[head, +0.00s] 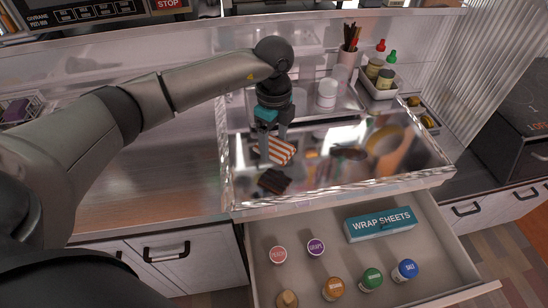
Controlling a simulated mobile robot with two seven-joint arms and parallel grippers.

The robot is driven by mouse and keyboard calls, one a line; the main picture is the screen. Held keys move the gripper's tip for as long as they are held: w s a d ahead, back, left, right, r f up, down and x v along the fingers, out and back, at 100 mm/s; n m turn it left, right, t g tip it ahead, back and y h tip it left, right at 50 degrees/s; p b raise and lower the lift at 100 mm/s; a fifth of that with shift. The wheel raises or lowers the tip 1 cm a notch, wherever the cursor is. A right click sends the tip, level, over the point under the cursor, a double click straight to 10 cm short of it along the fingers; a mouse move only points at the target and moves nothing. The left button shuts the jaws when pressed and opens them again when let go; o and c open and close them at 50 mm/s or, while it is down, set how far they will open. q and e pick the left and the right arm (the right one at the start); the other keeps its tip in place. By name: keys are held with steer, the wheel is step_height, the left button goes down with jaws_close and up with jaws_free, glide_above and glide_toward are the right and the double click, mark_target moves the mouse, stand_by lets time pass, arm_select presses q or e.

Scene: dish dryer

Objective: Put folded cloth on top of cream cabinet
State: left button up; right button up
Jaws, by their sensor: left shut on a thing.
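An orange-and-white striped folded cloth (281,152) shows in the head view, above the left part of a shiny, mirror-like surface. My left gripper (273,147) points down and is shut on the cloth, with one finger on each side. A dark patch (273,182) lies just in front of the cloth; I cannot tell if it is a reflection or an object. I cannot tell whether the cloth touches the surface. The shiny surface has a pale front edge (345,196) above an open drawer. I cannot tell which part is the cream cabinet. My right gripper is not in view.
The open drawer (418,285) holds a blue wrap sheets box (380,224) and several capped jars.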

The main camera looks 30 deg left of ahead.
mark_target(274, 167)
arm_select(q)
step_height(274, 167, down, 5)
steer(key=shift+s+r+b, duration=0.1)
steer(key=shift+r+b, duration=0.05)
steer(key=shift+b, duration=0.35)
steer(key=shift+f, duration=0.55)
steer(key=o, duration=1.2)
steer(key=shift+o, duration=0.2)
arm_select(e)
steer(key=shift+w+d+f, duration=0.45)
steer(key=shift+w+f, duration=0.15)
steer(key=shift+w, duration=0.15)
arm_select(q)
steer(key=shift+r, duration=0.15)
